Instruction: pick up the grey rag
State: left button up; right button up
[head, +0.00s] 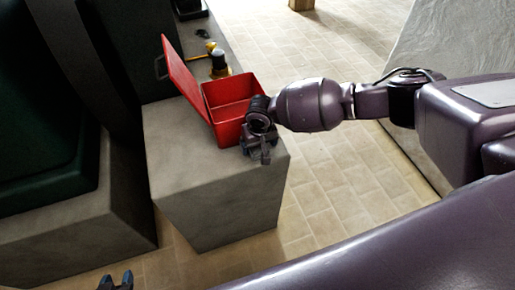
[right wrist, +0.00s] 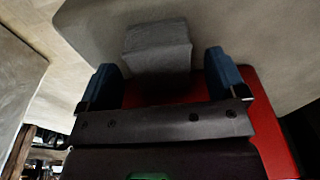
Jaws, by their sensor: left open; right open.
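The grey rag (right wrist: 157,40) shows in the right wrist view as a folded, block-like bundle on a grey surface. My right gripper (right wrist: 160,66) is open, with one blue-grey finger on each side of the rag's near end. I cannot tell whether the fingers touch it. In the head view my right gripper (head: 263,152) is over the front corner of the grey stone block (head: 195,185), and I cannot make out the rag there. My left gripper (head: 115,282) is open and empty at the bottom left edge, far from the rag.
An open red toolbox (head: 232,90) stands on the block right beside my right gripper; its red also shows in the right wrist view (right wrist: 170,92). A black and yellow tool (head: 219,66) stands behind it. Tiled floor (head: 325,180) is clear to the right.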

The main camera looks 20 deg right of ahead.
jog(key=shift+f, duration=0.6)
jog(key=shift+w+f, duration=0.1)
jog(key=c, duration=1)
notch_tip(320, 180, up, 10)
jog(key=shift+f+p, duration=0.2)
jog(key=shift+p, duration=0.8)
notch_tip(320, 180, up, 10)
jog(key=shift+r+p, duration=0.25)
jog(key=shift+p, duration=0.45)
